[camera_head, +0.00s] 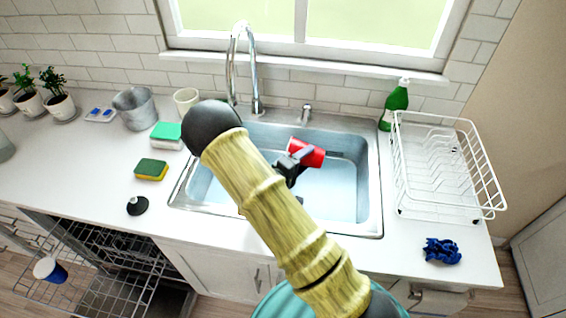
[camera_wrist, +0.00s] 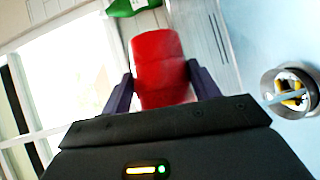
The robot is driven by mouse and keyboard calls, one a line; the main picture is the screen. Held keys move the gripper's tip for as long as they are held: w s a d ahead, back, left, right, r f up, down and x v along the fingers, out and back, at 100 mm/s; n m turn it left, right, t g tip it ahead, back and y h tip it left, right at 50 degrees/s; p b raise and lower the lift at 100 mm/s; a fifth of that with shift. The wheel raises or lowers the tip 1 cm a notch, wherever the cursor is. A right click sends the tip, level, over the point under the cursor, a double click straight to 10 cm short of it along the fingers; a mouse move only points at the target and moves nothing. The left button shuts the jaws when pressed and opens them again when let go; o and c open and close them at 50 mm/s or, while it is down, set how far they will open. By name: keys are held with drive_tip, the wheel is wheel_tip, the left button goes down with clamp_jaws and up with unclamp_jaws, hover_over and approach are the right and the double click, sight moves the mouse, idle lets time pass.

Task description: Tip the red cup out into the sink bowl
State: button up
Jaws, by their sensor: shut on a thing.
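The red cup (camera_head: 307,152) is held over the sink bowl (camera_head: 345,190) in the head view, tilted onto its side. My gripper (camera_head: 294,160) is shut on it. In the wrist view the red cup (camera_wrist: 160,68) sits between the two dark fingers of my gripper (camera_wrist: 162,88). The cup's inside is hidden in both views, so I cannot tell whether anything is in it. The wrist view also shows the sink drain (camera_wrist: 292,92) with something yellow and dark in it. My arm covers the left middle of the bowl in the head view.
The faucet (camera_head: 254,70) rises behind the sink. A green bottle (camera_head: 397,104) and a white dish rack (camera_head: 440,165) stand to the right. Sponges (camera_head: 152,169), a white cup (camera_head: 186,100) and a metal bucket (camera_head: 134,108) stand left. The dishwasher (camera_head: 100,250) is open below.

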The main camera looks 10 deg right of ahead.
sight(295, 151)
drive_tip(key=shift+w+a+r+n+t+h+p, duration=0.2)
drive_tip(key=shift+a+r+n+h+p, duration=0.15)
drive_tip(key=shift+n+p, duration=0.2)
drive_tip(key=shift+w+a+r+n+t+h+p, duration=0.15)
drive_tip(key=shift+r+n+t+h+p, duration=0.1)
drive_tip(key=shift+r+n+p, duration=0.3)
drive_tip(key=n, duration=0.1)
drive_tip(key=a+n, duration=0.1)
drive_tip(key=n+t+h, duration=0.1)
drive_tip(key=shift+w+a+r, duration=0.2)
drive_tip(key=shift+w+r, duration=0.1)
drive_tip(key=shift+r, duration=0.1)
drive_tip(key=shift+a+r+n, duration=0.15)
drive_tip(key=shift+r+n, duration=0.15)
drive_tip(key=shift+n, duration=0.1)
drive_tip(key=shift+f+m, duration=0.3)
drive_tip(key=d+f+m+b, duration=0.1)
drive_tip(key=m, duration=0.1)
drive_tip(key=s+d+f+m+g+y, duration=0.1)
drive_tip(key=m, duration=0.1)
drive_tip(key=shift+d+g+b, duration=0.15)
drive_tip(key=shift+g+b, duration=0.1)
drive_tip(key=shift+b, duration=0.15)
drive_tip(key=shift+s+d+f+m+y, duration=0.1)
drive_tip(key=shift+m+y, duration=0.2)
